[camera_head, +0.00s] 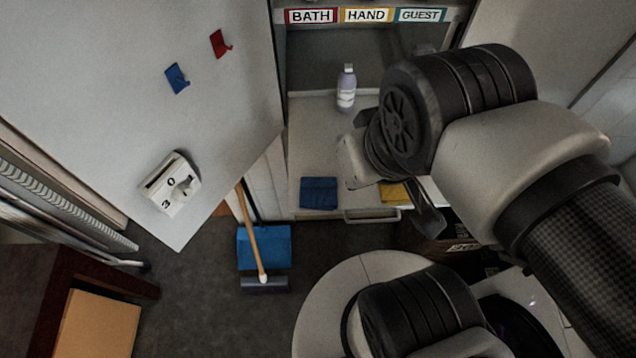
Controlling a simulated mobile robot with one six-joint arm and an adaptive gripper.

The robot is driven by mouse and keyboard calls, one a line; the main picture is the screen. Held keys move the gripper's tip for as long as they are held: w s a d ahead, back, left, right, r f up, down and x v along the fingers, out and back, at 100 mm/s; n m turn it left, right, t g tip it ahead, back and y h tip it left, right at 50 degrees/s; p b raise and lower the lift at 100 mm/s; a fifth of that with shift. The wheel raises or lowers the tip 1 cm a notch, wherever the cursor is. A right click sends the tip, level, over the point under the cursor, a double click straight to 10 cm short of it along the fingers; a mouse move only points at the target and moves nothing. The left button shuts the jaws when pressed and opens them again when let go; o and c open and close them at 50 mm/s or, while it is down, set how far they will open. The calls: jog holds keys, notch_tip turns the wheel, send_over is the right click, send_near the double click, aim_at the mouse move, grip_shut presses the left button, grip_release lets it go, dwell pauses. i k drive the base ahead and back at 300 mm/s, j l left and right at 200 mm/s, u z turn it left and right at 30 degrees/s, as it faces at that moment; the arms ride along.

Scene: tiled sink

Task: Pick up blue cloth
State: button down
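The blue cloth (319,193) lies flat near the front edge of a pale shelf (313,133), in the middle of the view. A yellow cloth (394,193) lies to its right, partly hidden by my arm. My gripper (428,212) shows only in part beneath my wrist, to the right of the blue cloth and apart from it. A dark finger-like part points downward near the yellow cloth. Most of the gripper is hidden, so I cannot tell its opening.
A pale bottle (346,88) stands farther back on the shelf. A large white panel (130,90) with hooks is at left.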

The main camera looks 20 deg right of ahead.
aim_at(319, 193)
jog(key=j+z, duration=0.3)
jog(key=j, duration=0.3)
jog(key=k+j+z, duration=0.25)
jog(key=j, duration=0.35)
jog(key=i+j, duration=0.05)
jog(key=i, duration=0.05)
